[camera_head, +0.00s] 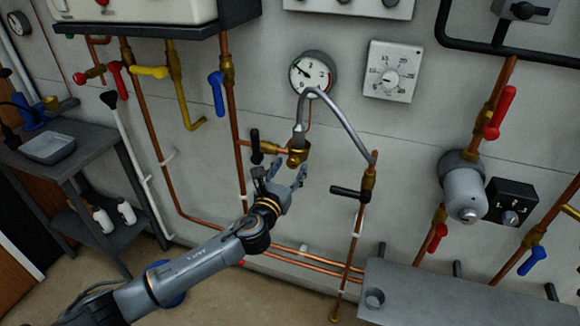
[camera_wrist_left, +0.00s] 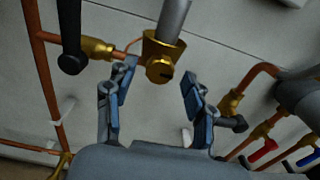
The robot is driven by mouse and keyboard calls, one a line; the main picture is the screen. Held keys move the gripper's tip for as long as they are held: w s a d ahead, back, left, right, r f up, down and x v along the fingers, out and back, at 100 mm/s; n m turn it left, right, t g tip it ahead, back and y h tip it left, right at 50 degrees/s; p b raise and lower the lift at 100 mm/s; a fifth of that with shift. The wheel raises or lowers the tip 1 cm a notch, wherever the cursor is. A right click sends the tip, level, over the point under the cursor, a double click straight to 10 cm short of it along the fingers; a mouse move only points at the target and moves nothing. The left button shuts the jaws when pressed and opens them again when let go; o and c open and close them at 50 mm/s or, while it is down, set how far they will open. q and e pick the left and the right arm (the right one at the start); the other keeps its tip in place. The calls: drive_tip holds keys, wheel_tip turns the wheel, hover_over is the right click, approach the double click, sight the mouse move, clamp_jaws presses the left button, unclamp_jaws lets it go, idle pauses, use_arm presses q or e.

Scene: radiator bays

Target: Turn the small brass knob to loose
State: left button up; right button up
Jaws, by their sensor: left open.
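The small brass knob (camera_head: 296,158) sits on a brass fitting at the lower end of the grey braided hose, below the round gauge. In the left wrist view the knob (camera_wrist_left: 160,69) is round, with a dark mark on its face, and lies between and just beyond the fingertips. My left gripper (camera_head: 287,173) is open and empty, just below the knob in the head view. In the left wrist view its two fingers (camera_wrist_left: 159,80) stand apart on either side of the knob; I see no clear contact. My right gripper is not in view.
A black lever (camera_head: 255,147) sits close left of the knob, and another black lever (camera_head: 349,192) to the right. The grey hose (camera_head: 340,113) arches above. Copper pipes (camera_head: 236,110) run along the wall. A grey bench (camera_head: 440,295) stands at lower right.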

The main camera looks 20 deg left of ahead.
use_arm(q)
drive_tip(key=shift+w, duration=0.25)
clamp_jaws()
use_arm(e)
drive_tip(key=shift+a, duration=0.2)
